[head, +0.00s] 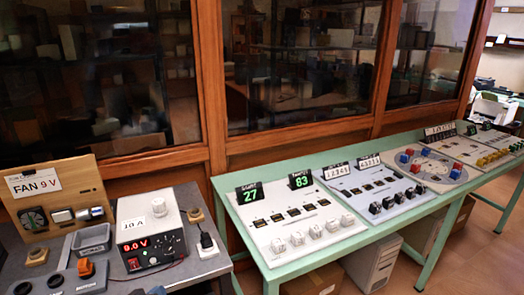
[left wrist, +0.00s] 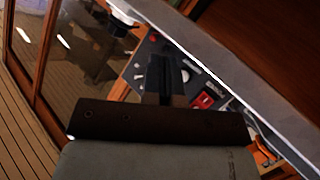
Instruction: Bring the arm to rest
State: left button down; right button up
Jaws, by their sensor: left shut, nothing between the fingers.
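My left gripper (left wrist: 166,78) shows in the left wrist view as a dark body with its fingers together. Nothing shows between the fingers. Beyond the fingertips is a dark panel (left wrist: 193,76) with a red switch (left wrist: 204,100) and small fittings. I cannot tell how far the fingers are from it. In the head view no arm is plainly seen. My right gripper is in neither view.
A grey bench (head: 206,270) holds a power supply (head: 150,232) reading 9.0 V and a wooden fan board (head: 55,195). A green table (head: 262,180) carries several control panels, including a white one (head: 292,220). Glass cabinets (head: 300,60) stand behind. Brown floor (head: 480,250) lies free at right.

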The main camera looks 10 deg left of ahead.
pick_arm(q)
jog(key=s+d+f+m+g, duration=0.2)
jog(key=s+d+f+m, duration=0.1)
jog(key=s+d, duration=0.65)
jog(key=s+d+f+m+g, duration=0.15)
jog(key=s+d+f, duration=0.35)
jog(key=s, duration=0.8)
notch_tip(320, 180, up, 14)
jog(key=m+p, duration=0.1)
jog(key=p, duration=1.2)
jog(key=shift+s+f+p, duration=0.25)
jog(key=shift+p, duration=0.1)
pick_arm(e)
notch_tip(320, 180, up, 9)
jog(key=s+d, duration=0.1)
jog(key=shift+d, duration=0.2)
pick_arm(q)
jog(key=shift+d+t, duration=0.1)
jog(key=shift+t, duration=0.15)
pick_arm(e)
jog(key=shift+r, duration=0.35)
